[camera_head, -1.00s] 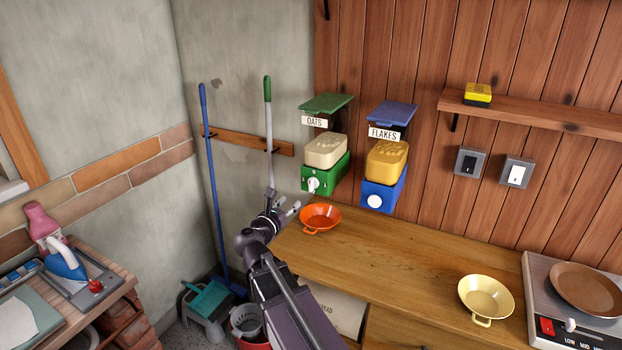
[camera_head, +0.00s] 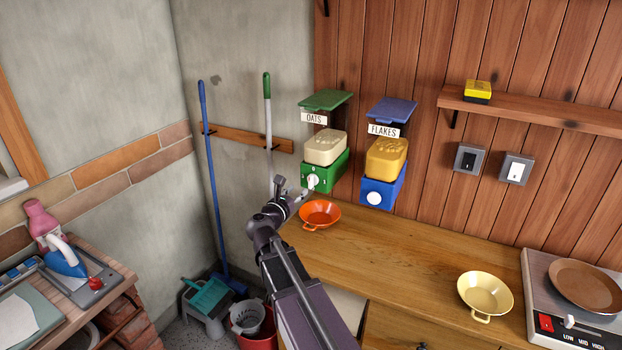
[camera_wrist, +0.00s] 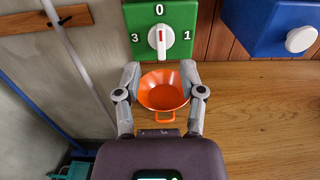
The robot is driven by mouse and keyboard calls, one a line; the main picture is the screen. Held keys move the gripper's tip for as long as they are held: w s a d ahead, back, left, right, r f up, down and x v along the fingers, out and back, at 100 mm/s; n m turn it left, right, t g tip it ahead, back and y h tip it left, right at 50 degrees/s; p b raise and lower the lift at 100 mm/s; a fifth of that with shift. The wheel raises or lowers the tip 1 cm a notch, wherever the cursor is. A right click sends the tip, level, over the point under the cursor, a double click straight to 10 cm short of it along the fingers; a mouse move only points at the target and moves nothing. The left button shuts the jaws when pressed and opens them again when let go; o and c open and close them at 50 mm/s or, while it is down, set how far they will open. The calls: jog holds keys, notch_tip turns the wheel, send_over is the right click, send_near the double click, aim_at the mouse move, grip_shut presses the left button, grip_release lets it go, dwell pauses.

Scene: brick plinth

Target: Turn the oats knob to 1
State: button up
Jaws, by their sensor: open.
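The oats dispenser (camera_head: 325,172) hangs on the wood wall, with a green base, a cream container and an OATS label. Its white knob (camera_wrist: 161,41) has a red mark pointing up at 0; 3 is at its left and 1 at its right in the wrist view. The knob also shows in the head view (camera_head: 312,181). My gripper (camera_wrist: 160,72) is open and empty, its fingertips just short of the knob's lower edge, one to each side. An orange bowl (camera_wrist: 163,90) stands on the counter below the dispenser, seen between the fingers.
The blue flakes dispenser (camera_head: 383,192) with a white knob (camera_wrist: 300,39) hangs close on the right.

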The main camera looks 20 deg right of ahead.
aim_at(310, 178)
jog(key=x, duration=0.9)
jog(key=shift+c, duration=0.2)
jog(key=shift+s, duration=0.1)
grip_shut()
